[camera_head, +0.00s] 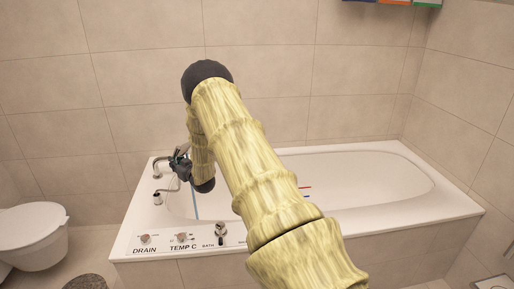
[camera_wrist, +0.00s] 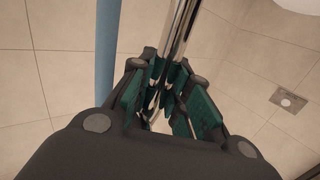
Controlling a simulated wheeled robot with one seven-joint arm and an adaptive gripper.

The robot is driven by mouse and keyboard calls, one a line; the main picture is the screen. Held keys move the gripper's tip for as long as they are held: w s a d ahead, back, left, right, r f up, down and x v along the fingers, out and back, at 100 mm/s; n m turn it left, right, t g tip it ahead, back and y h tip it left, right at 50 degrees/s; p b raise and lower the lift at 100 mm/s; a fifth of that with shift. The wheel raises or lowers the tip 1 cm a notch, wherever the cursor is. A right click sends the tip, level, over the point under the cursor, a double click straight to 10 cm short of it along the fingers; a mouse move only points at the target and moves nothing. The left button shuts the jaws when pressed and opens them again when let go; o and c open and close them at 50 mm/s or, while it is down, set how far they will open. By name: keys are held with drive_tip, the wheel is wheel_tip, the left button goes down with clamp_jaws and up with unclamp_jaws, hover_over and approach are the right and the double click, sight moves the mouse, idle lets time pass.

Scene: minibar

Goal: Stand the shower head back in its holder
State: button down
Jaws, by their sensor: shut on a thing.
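My gripper (camera_head: 180,166) is over the tap end of the tub, at its left side. In the wrist view my gripper (camera_wrist: 163,95) is shut on the shower head (camera_wrist: 180,35), whose chrome bar runs up between the green-padded fingers. The ends of the shower head are not clear, and in the head view it is mostly hidden by the gripper. A small chrome fitting (camera_head: 157,198) stands on the tub rim just below and left of the gripper; it may be the holder, but I cannot tell for sure.
The white tub (camera_head: 465,208) has a chrome spout (camera_head: 157,167) at its left corner and a knob panel (camera_head: 181,238) in front. A blue hose (camera_head: 195,205) hangs below the gripper, close beside it in the wrist view (camera_wrist: 107,50). A toilet (camera_head: 35,232) is at left.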

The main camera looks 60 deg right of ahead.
drive_tip(key=shift+w, duration=0.1)
idle(0.4)
drive_tip(key=w+a+b, duration=0.2)
drive_tip(key=w+a, duration=0.2)
drive_tip(key=w, duration=0.1)
drive_tip(key=shift+a+f, duration=0.25)
drive_tip(key=shift+f, duration=0.05)
idle(0.4)
drive_tip(key=shift+w, duration=0.1)
drive_tip(key=w+a, duration=0.1)
drive_tip(key=w+a+b, duration=0.1)
drive_tip(key=shift+w+a+f, duration=0.15)
drive_tip(key=shift+w+a, duration=0.05)
drive_tip(key=shift+w, duration=0.2)
idle(0.3)
drive_tip(key=shift+w+a+f+b, duration=0.1)
drive_tip(key=shift+w+f+b, duration=0.05)
drive_tip(key=shift+f+b, duration=0.3)
drive_tip(key=shift+w+a+f+b, duration=0.15)
drive_tip(key=shift+f+b, duration=0.1)
drive_tip(key=shift+f, duration=0.35)
drive_tip(key=shift+w+a+f+b, duration=0.1)
drive_tip(key=shift+f+b, duration=0.25)
drive_tip(key=shift+f, duration=0.15)
